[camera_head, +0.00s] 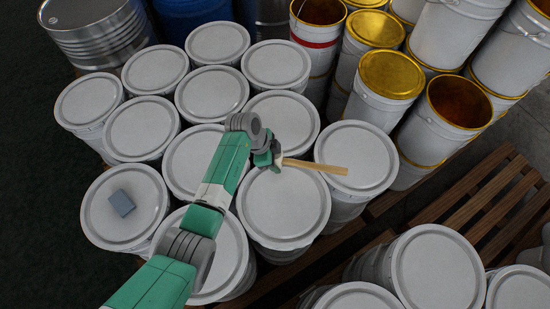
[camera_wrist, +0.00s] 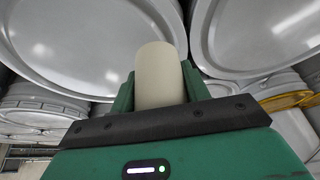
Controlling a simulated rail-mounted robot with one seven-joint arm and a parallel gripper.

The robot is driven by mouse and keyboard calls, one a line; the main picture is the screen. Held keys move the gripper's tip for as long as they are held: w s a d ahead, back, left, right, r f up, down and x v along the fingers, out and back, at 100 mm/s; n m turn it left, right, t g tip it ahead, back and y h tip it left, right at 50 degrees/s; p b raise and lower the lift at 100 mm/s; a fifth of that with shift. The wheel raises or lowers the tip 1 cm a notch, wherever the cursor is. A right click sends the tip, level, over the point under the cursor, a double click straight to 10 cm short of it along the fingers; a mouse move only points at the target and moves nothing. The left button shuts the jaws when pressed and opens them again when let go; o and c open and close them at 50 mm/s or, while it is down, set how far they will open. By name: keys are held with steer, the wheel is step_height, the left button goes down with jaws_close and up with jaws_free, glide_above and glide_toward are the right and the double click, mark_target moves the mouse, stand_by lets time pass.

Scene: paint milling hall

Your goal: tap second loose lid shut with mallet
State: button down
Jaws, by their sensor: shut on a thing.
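My gripper (camera_head: 272,158) is shut on the mallet (camera_head: 316,166), whose pale wooden handle sticks out to the right over the white bucket lids in the head view. In the wrist view a cream, rounded part of the mallet (camera_wrist: 160,78) stands between the green fingers (camera_wrist: 124,95). The mallet's head is not clear in the head view. Below the gripper is a round white lid (camera_head: 284,212) on a bucket. Another lid (camera_head: 356,160) lies to the right, near the handle's end. I cannot tell which lid is loose, or whether the mallet touches one.
A blue-grey block (camera_head: 122,203) lies on the front-left lid (camera_head: 105,222). Open gold-lined buckets (camera_head: 458,102) and gold lids (camera_head: 391,75) stand at the back right. A wooden pallet (camera_head: 490,190) is partly bare at right. More lidded buckets (camera_head: 438,270) stand in front.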

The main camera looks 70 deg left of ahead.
step_height(320, 180, down, 4)
steer(key=b, duration=0.2)
steer(key=shift+r+b, duration=0.1)
steer(key=shift+b, duration=0.2)
steer(key=shift+r, duration=0.1)
step_height(320, 180, up, 6)
steer(key=p, duration=0.6)
steer(key=shift+r, duration=0.2)
steer(key=shift+f, duration=0.15)
